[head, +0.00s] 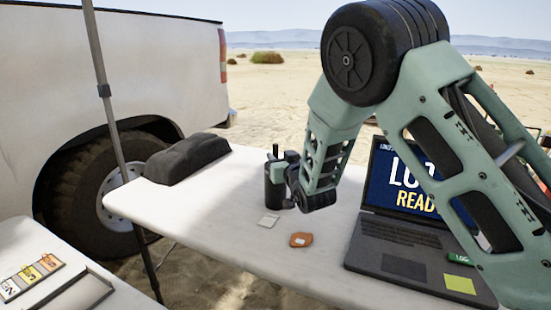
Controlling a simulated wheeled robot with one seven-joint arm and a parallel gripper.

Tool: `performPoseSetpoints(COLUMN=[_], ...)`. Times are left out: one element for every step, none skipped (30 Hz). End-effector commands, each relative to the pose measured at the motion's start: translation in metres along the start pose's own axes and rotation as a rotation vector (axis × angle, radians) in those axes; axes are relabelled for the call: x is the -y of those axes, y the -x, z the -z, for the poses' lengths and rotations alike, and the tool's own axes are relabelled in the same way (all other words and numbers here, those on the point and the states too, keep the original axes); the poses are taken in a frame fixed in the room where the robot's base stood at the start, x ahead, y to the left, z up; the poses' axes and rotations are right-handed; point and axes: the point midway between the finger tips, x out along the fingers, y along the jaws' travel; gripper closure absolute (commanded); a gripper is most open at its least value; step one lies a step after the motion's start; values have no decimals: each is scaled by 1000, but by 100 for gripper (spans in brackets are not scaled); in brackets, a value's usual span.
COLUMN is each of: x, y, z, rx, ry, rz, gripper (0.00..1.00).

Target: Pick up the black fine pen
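My arm reaches down over the white table, and my gripper (287,177) is low over the tabletop, seen from the side. Its fingers are small and partly hidden, so I cannot tell whether they are open or shut. A dark upright cup-like shape (275,193) stands on the table right beside it, touching or overlapping it in the picture. A thin black upright tip (275,150) shows above the cup and may be the black fine pen. I cannot tell whether the gripper touches it.
The white table (225,215) holds a dark cloth-like bundle (187,157), a small pale tag (269,221), an orange-brown piece (301,240) and an open laptop (400,245) with a yellow note. A second table (40,240) with labelled cards is at left. A pole and white truck stand behind.

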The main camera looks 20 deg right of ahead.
Motion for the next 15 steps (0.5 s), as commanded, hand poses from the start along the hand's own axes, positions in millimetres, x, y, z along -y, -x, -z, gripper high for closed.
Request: performPoseSetpoints(x=[0,0,0,0,-1,-2,-2,-3,-4,-5,-6,-6,-6,-6,-6], y=[-4,-6,-8,-9,-11,-15,-18,-23,-29,-34,-38,-44,-48,-51,-55], z=[0,1,1,1,1,2,3,4,5,6,7,6,6,6,6], rx=[-1,-1,-1,-1,-1,0,-1,-2,-2,-1,-2,-1,-1,-1,-1], ry=[1,1,1,1,1,2,2,2,2,1,2,2,2,2,2], rz=[0,0,0,0,0,-1,-1,-1,0,0,0,1,0,0,0], gripper=[61,61,61,61,61,61,61,61,61,61,61,61,61,61,61])
